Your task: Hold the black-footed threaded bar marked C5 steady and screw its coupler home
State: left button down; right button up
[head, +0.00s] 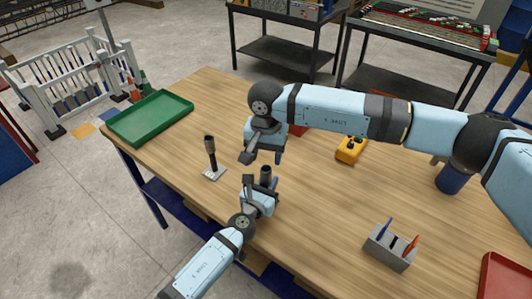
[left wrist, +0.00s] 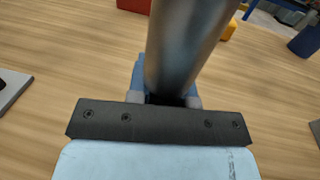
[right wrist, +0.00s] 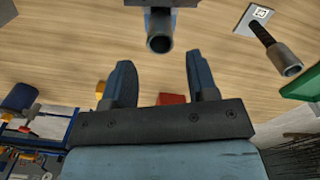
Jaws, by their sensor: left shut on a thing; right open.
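My left gripper (head: 262,184) is shut on an upright threaded bar with a dark grey coupler (head: 265,172) at its top. The coupler rises large between the fingers in the left wrist view (left wrist: 183,45), and its open round end shows in the right wrist view (right wrist: 160,44). The bar's foot and any C5 mark are hidden. My right gripper (head: 263,156) is open and empty, above and just beside that coupler. In the right wrist view its two fingers (right wrist: 158,80) stand apart, with the coupler beyond their tips and nothing between them.
A second dark bar with a coupler (head: 210,146) stands on a light plate (head: 222,174) to the left. A green tray (head: 150,116) lies at the table's left end. A yellow object (head: 350,149), a grey tool holder (head: 390,247) and a red tray (head: 503,278) are to the right.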

aim_at(266, 175)
jog(key=shift+f, duration=4)
jog(key=c, duration=0.9)
jog(key=m, duration=1.3)
jog(key=shift+m, duration=0.4)
